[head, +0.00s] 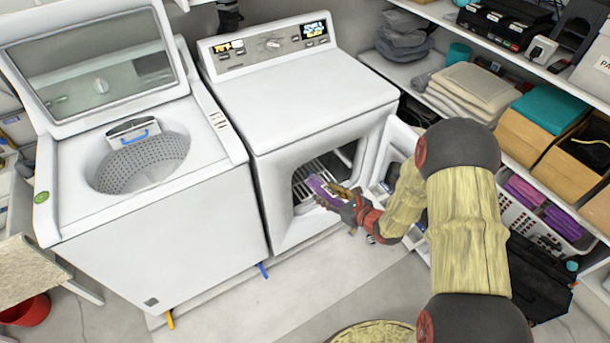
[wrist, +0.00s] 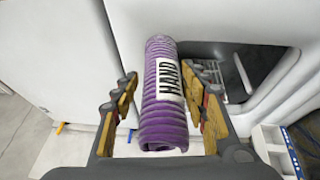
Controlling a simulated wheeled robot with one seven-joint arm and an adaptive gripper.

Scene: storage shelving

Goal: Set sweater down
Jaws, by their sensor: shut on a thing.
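The sweater (head: 320,187) is a purple ribbed roll, and in the wrist view the sweater (wrist: 160,115) carries a white label reading "HAND". My gripper (head: 338,195) is shut on it. In the wrist view my gripper (wrist: 160,95) has its orange-padded fingers on both sides of the roll. The sweater is held in front of the dryer's (head: 300,90) open doorway. Whether it is past the doorway's rim or touching anything is unclear. My arm hides part of the opening and the dryer door.
The dryer door (head: 398,145) stands open to the right of the opening. A top-load washer (head: 150,235) with raised lid is at left. Shelves at right hold folded cloths (head: 475,85), boxes and a white basket (head: 522,200).

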